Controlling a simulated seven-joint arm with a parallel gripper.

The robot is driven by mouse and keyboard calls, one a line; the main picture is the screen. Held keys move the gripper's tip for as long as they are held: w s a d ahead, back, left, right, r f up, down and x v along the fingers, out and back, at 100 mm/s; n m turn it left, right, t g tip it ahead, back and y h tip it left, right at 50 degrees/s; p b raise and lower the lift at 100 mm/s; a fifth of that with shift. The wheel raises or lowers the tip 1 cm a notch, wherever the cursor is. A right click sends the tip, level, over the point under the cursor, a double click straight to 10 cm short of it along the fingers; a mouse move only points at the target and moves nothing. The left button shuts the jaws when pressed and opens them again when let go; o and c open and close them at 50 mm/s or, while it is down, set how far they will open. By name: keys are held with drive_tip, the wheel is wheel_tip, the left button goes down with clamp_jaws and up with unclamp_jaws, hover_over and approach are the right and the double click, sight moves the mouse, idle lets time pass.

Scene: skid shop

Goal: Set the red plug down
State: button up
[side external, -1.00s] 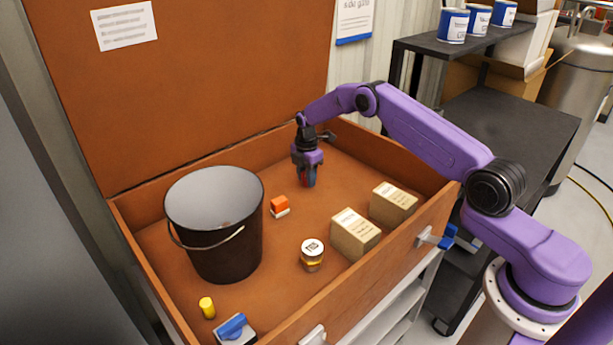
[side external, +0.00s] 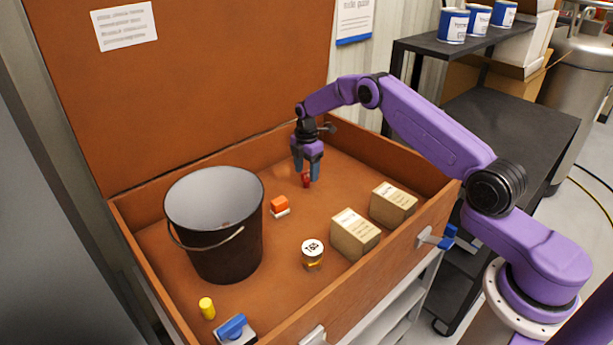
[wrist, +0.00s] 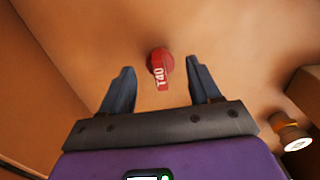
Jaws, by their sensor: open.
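The red plug (side external: 306,181) stands on the brown floor of the open crate (side external: 150,215), toward its back. In the wrist view the red plug (wrist: 160,64) shows its round top and a tag marked "T40". My gripper (side external: 306,176) is just above the plug, pointing down, with its blue-grey fingers apart. In the wrist view the open fingers of my gripper (wrist: 160,80) lie to either side of the plug, with a gap on both sides.
A black bucket (side external: 225,255) stands at the left in the crate. An orange-and-white block (side external: 280,206), a labelled jar (side external: 312,254), two cardboard boxes (side external: 355,236) (side external: 394,203), a yellow cylinder (side external: 207,308) and a blue-handled item (side external: 233,328) are also there. The floor around the plug is clear.

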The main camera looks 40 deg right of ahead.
sight(306, 171)
wheel_tip(306, 171, up, 9)
drive_tip(key=s+a+r+m, duration=0.1)
drive_tip(key=s+a+r, duration=0.5)
drive_tip(key=s+a, duration=0.3)
drive_tip(key=s+a+r+m, duration=0.1)
drive_tip(key=s+a+r, duration=0.5)
drive_tip(key=s+a, duration=0.3)
drive_tip(key=s+r+m, duration=0.2)
drive_tip(key=s, duration=1.3)
drive_tip(key=s+d+f, duration=0.1)
drive_tip(key=s+d, duration=0.1)
drive_tip(key=s, duration=0.6)
drive_tip(key=s+d+f+m, duration=0.1)
drive_tip(key=s+d, duration=0.2)
drive_tip(key=s, duration=0.4)
drive_tip(key=shift+s+d, duration=0.35)
